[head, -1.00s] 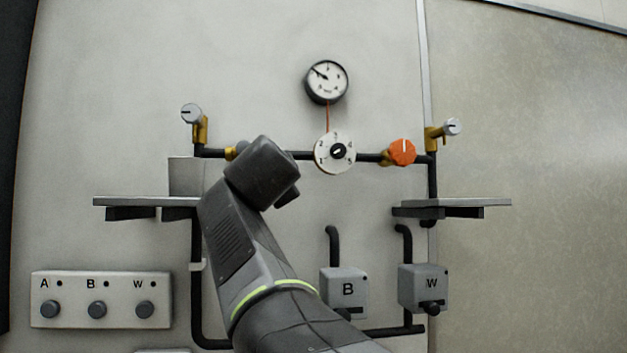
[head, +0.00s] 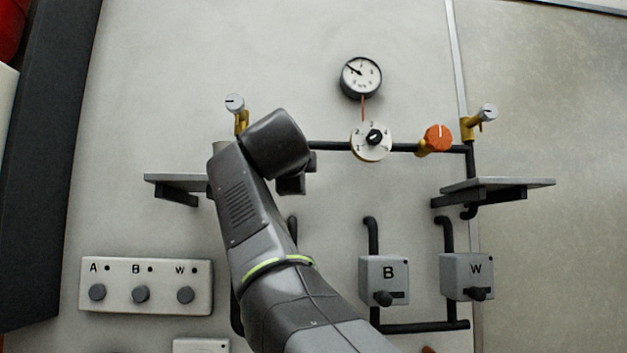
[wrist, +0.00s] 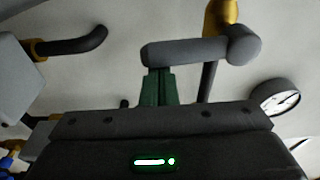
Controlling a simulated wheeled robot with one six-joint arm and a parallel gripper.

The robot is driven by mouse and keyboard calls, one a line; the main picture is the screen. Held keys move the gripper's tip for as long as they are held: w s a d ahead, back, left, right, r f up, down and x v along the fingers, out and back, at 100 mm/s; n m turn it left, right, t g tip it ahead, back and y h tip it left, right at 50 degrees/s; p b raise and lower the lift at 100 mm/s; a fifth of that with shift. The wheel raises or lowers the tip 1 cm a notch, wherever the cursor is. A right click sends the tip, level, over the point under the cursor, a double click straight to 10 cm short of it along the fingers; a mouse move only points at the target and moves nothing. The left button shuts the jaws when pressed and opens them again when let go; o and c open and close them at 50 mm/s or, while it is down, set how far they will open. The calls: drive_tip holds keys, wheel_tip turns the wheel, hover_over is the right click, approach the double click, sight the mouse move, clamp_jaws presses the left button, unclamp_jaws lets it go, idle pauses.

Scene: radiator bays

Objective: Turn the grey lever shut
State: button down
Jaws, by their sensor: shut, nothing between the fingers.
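The grey lever (wrist: 190,52) shows in the wrist view as a bar lying nearly level, with a round hub at its right end beneath a brass fitting (wrist: 221,14). My gripper (wrist: 158,78) has its green fingers shut with nothing between them. The fingertips are right at the lever's underside in the picture, near its free left end. They look to be against it, but I cannot tell for certain whether they touch. In the head view my arm hides the lever and the fingers.
A gauge (head: 361,77), a numbered dial (head: 371,141) and an orange knob (head: 437,138) are to the right of my arm. Shelves stick out at left (head: 165,179) and right (head: 500,187). Boxes B (head: 384,281) and W (head: 468,277) and a button panel (head: 145,286) sit lower.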

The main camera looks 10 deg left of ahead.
drive_tip(key=shift+a+f+m, duration=0.1)
drive_tip(key=shift+a+m, duration=0.15)
drive_tip(key=shift+m, duration=0.05)
idle(0.4)
drive_tip(key=shift+d, duration=0.1)
drive_tip(key=s+d+b, duration=0.3)
drive_tip(key=s+d, duration=0.1)
drive_tip(key=s, duration=0.4)
drive_tip(key=shift+d, duration=0.35)
drive_tip(key=shift+s, duration=0.1)
